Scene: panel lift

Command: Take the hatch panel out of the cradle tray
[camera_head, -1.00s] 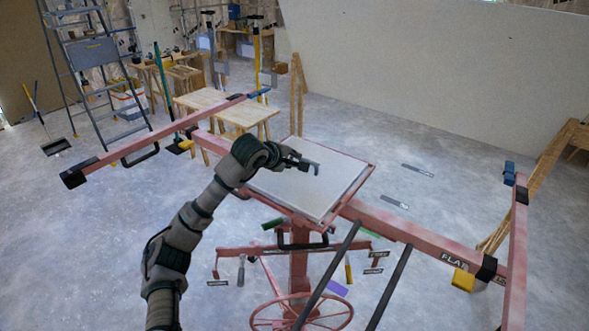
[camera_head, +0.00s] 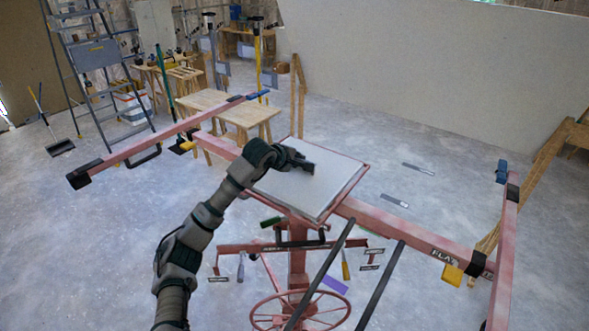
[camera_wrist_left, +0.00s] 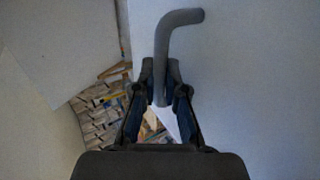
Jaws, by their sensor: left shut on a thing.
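The hatch panel (camera_head: 312,186) is a flat pale grey square. It lies in the cradle tray (camera_head: 347,191), whose reddish rim shows around it, on top of the red lift frame. My left gripper (camera_head: 308,166) reaches over the panel from the left. In the left wrist view its fingers (camera_wrist_left: 160,95) are shut on a grey bent handle (camera_wrist_left: 180,18), which stands out against the pale panel face (camera_wrist_left: 245,90). The fingers and arm hide the handle's foot and the panel's left part. My right gripper is not in view.
Long red arms of the lift (camera_head: 415,236) stretch out to both sides. A red handwheel (camera_head: 300,312) and dark bars stand below the tray. A wooden table (camera_head: 230,108) and a stepladder (camera_head: 95,70) are behind at the left.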

